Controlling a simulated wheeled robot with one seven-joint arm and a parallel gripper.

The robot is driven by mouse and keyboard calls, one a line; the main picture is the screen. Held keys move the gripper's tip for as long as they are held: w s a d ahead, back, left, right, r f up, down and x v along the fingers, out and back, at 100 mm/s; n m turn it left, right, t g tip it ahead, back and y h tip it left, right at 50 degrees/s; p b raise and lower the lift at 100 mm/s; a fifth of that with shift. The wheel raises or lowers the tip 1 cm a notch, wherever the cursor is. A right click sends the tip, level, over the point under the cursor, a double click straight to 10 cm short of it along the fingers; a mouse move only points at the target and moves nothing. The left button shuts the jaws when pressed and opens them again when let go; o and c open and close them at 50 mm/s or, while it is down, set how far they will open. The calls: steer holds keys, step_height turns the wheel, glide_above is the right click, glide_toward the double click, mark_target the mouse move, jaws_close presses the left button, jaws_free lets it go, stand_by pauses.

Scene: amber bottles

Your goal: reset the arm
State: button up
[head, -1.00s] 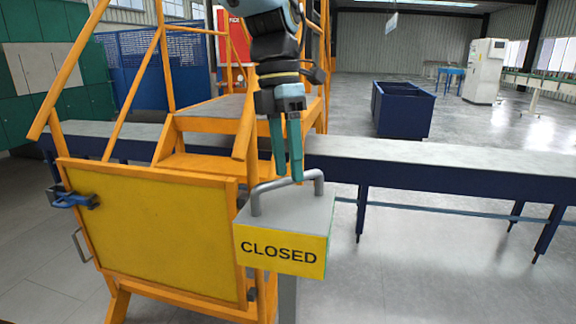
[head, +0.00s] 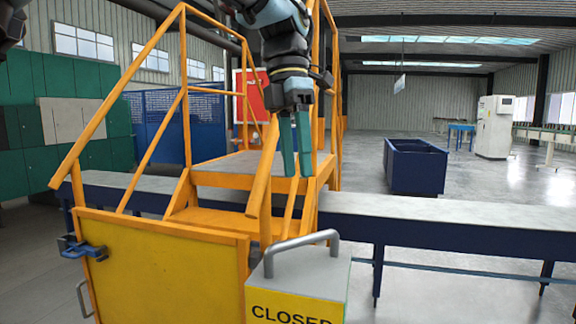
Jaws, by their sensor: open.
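My gripper (head: 296,174) hangs in the upper middle of the head view, fingers pointing down. Its two teal fingers are apart with a narrow gap and nothing between them. Below and in front of the fingertips is a grey box with a yellow "CLOSED" face (head: 292,309) and a grey bar handle (head: 300,243) on top. The fingertips appear clear of the handle. The lower part of the box is cut off by the picture's edge.
An orange step platform (head: 243,168) with railings and a yellow gate panel (head: 165,265) stands left of centre. A blue latch (head: 82,249) is on the gate's left. A long conveyor table (head: 450,222) crosses behind. A blue bin (head: 415,165) stands on open floor beyond.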

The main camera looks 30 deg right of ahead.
steer(key=w+a+f+m+t, duration=0.2)
steer(key=w+a+f+m, duration=0.7)
steer(key=w+a+f, duration=0.55)
steer(key=s+a+f+m+t, duration=0.1)
steer(key=s+a+f+m, duration=0.1)
steer(key=a+f+m, duration=0.3)
steer(key=s+a+f+m, duration=0.2)
steer(key=a+f+m, duration=0.3)
steer(key=a, duration=0.9)
step_height(320, 180, down, 2)
steer(key=shift+f+t, duration=0.25)
steer(key=shift+t, duration=0.15)
